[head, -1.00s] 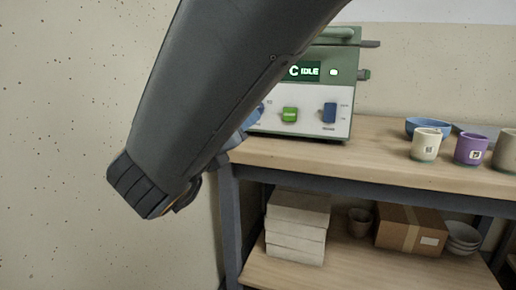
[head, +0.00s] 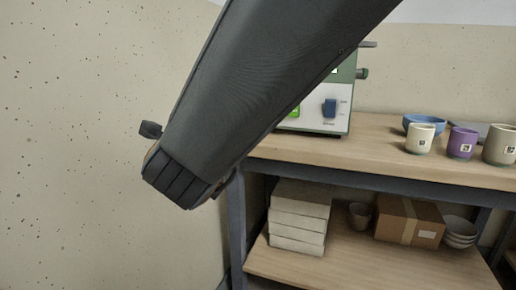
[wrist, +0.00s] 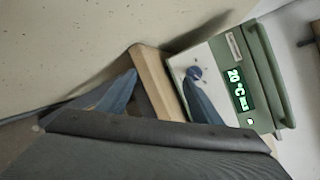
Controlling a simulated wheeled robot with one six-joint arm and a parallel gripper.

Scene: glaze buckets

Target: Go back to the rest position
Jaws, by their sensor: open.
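My gripper (wrist: 161,76) shows in the wrist view with its two blue-grey fingers spread apart and nothing between them. Beyond the fingers is the green and white machine (wrist: 218,65), tilted in that view, with a lit green display and a blue knob. The right finger overlaps the machine's white front in the picture; I cannot tell the gap. In the head view my dark arm crosses the upper middle and hides much of the machine (head: 322,118). The gripper's fingers are hidden there behind the arm.
The wooden bench (head: 385,160) carries a blue bowl (head: 418,123), a cream cup (head: 420,139), a purple cup (head: 462,143) and a beige cup (head: 499,145). The lower shelf (head: 335,262) holds stacked white boxes (head: 299,215) and a cardboard box (head: 408,221). Bare wall is left.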

